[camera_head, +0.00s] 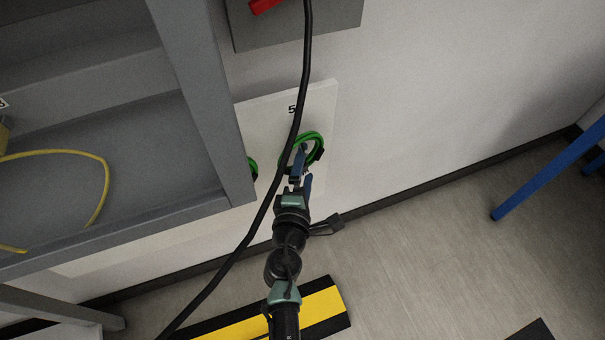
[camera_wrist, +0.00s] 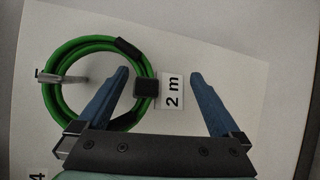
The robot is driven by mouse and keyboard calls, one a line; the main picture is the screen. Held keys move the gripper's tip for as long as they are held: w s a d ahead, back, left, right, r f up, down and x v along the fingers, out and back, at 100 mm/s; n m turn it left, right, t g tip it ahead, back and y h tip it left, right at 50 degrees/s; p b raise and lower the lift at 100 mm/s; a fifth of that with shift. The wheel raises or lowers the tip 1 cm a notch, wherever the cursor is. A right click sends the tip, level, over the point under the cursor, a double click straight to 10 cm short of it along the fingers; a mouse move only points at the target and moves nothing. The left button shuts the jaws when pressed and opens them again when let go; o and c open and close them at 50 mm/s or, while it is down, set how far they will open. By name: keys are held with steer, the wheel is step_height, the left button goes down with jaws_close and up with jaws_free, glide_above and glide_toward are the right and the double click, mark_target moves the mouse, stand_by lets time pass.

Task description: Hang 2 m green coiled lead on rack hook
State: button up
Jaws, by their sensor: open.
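The green coiled lead (camera_wrist: 82,46) hangs as a ring around a metal hook (camera_wrist: 62,79) on a white board; the ring also shows in the head view (camera_head: 318,141). I cannot tell whether either finger touches the lead. In the head view my gripper (camera_head: 302,162) partly covers the coil.
Another green coil (camera_head: 253,169) shows partly behind the grey shelf frame (camera_head: 205,90), left of my gripper. A yellow cable (camera_head: 104,180) lies on the shelf. A black cable (camera_head: 303,75) crosses the view in front of the board (camera_head: 318,105). Open floor (camera_head: 440,250) lies to the right.

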steer(key=v, duration=1.3)
steer(key=shift+a, duration=0.1)
